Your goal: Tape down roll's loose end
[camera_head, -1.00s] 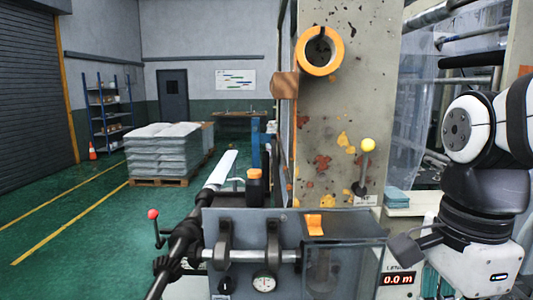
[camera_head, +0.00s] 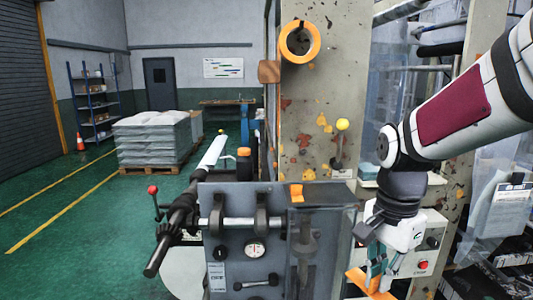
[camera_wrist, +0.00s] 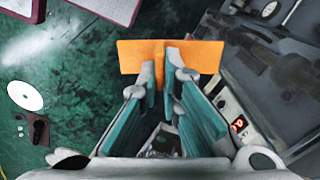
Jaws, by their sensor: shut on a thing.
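My gripper (camera_head: 376,268) is at the lower right of the head view, pointing down, beside the grey machine. A white rounded shape (camera_head: 183,272), perhaps the roll, shows below the dark shaft at the machine's left, well apart from my gripper. Its loose end cannot be made out. An orange tape ring (camera_head: 316,42) hangs on the pillar.
The grey machine front (camera_head: 232,262) with a gauge stands between my gripper and the white shape. A dark shaft (camera_head: 178,215) juts out at its left. Open green floor (camera_head: 90,235) lies left, before wrapped pallets (camera_head: 152,140).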

